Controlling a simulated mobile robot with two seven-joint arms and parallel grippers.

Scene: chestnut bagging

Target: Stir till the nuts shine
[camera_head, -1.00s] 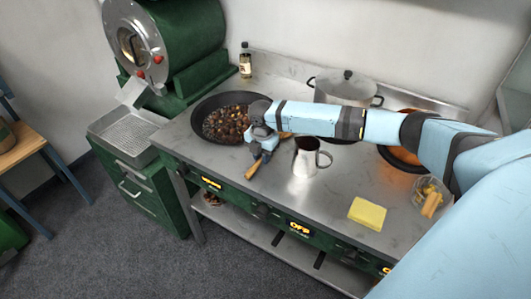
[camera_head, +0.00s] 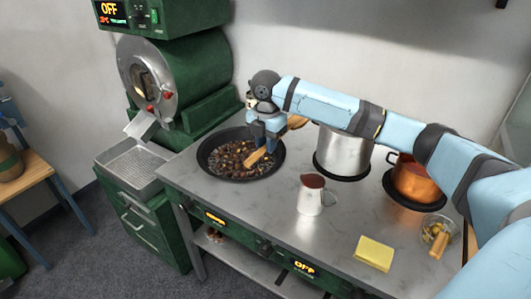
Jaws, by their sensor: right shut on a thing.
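The dark pan (camera_head: 211,169) sits at the left end of the steel worktop. Brown chestnuts (camera_head: 233,156) lie in it among darker bits. My right gripper (camera_head: 264,139) is over the pan's right part, pointing down. It is shut on a wooden stirring tool (camera_head: 256,157). One end of the tool reaches down over the nuts, and a wooden part (camera_head: 297,122) shows to the right of the gripper. Its grip point is partly hidden by the fingers. My left gripper is not in view.
A white jug (camera_head: 311,199) stands right of the pan. A steel pot (camera_head: 342,153) and a copper pot (camera_head: 414,180) stand behind, partly under my arm. A yellow block (camera_head: 374,253) and a glass bowl (camera_head: 438,231) are at the right. A green roaster (camera_head: 190,75) stands behind left.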

